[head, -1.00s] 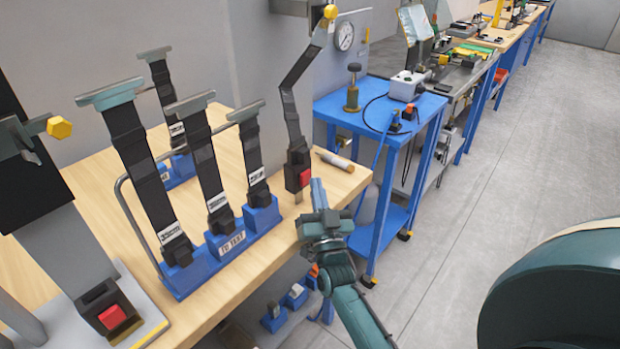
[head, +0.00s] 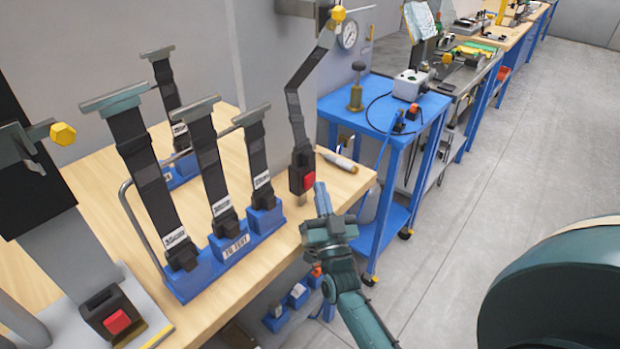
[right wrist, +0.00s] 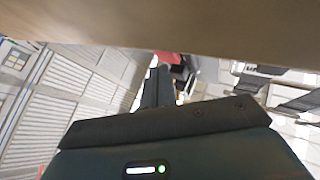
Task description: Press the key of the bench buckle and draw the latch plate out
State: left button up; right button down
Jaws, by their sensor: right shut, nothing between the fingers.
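The right wrist view shows the shut fingers (right wrist: 157,88) with the red key (right wrist: 168,57) close beyond. Another black buckle with a red key (head: 117,321) stands on a grey plate at the lower left. My left gripper is not in view.
A blue rack (head: 222,258) with several upright straps stands on the wooden bench (head: 105,185). A pale cylindrical tool (head: 338,160) lies behind the hanging buckle. A blue cart (head: 412,135) stands to the right. The grey floor (head: 490,195) is clear.

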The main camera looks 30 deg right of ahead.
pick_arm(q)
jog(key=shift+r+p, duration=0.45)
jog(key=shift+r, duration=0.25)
pick_arm(e)
jog(key=s, duration=0.1)
jog(key=s+d, duration=0.1)
jog(key=s, duration=0.1)
jog(key=shift+s+d, duration=0.25)
jog(key=shift+d, duration=0.15)
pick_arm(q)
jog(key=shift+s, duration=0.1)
